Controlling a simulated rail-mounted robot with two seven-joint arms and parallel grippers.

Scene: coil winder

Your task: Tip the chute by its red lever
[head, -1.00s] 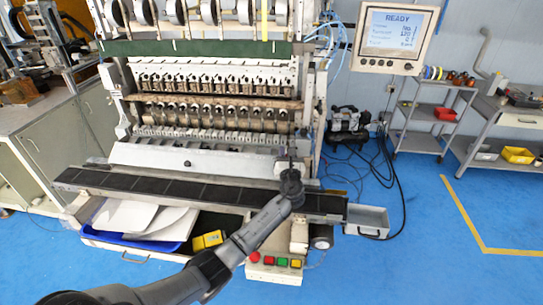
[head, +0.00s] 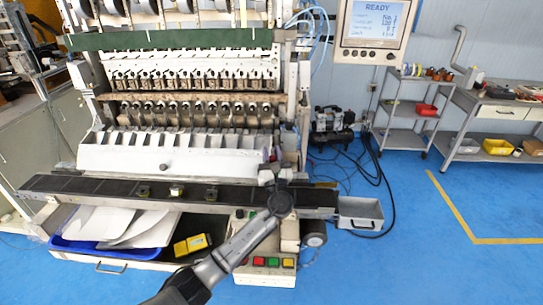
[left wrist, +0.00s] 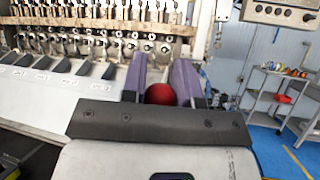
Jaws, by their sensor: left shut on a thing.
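The chute (head: 165,155) is a wide pale sloped panel along the front of the winder, with dark-slotted lanes along its upper edge. Its right end and lane dividers (left wrist: 52,68) show at the left in the left wrist view. The red lever's round knob (left wrist: 160,94) sits between the purple-grey fingers of my left gripper (left wrist: 161,84), which is shut on it. In the head view my left gripper (head: 276,178) is at the chute's right end, and my wrist mostly hides the lever. My right gripper is not in view.
Below are a blue tray (head: 75,247) with white sheets and a button box (head: 262,271).

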